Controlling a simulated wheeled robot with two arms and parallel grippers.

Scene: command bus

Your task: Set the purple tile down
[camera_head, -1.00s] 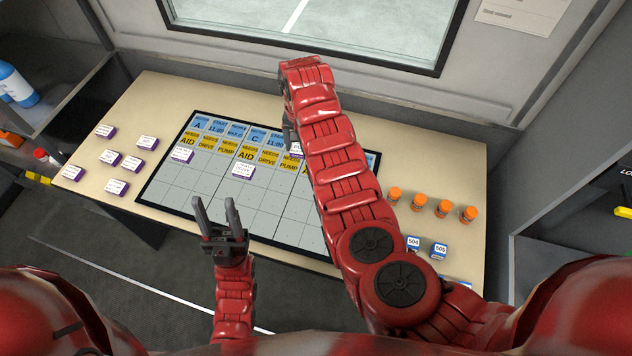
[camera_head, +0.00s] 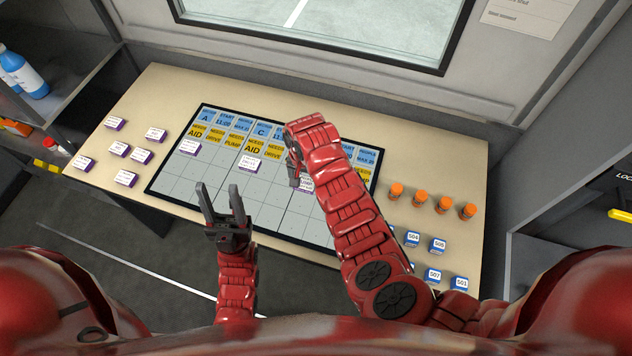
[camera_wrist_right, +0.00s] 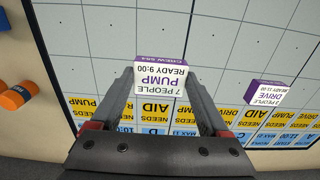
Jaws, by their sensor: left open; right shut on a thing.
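The purple tile is white on its face with purple sides, reading "7 people, pump, ready 9:00" in the right wrist view (camera_wrist_right: 160,78). My right gripper (camera_wrist_right: 165,85) is shut on it, one finger along each side. In the head view the tile (camera_head: 306,185) shows at the right gripper (camera_head: 296,182), over the board (camera_head: 275,215); I cannot tell whether it touches the board. The right arm hides part of the board's right side.
Two other purple tiles stand on the board, one at left (camera_head: 190,147) and one in the middle (camera_head: 250,163). Several more lie on the table's left (camera_head: 119,148). Orange cylinders (camera_head: 420,199) and blue blocks (camera_head: 437,245) stand at right. The board's lower cells are clear.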

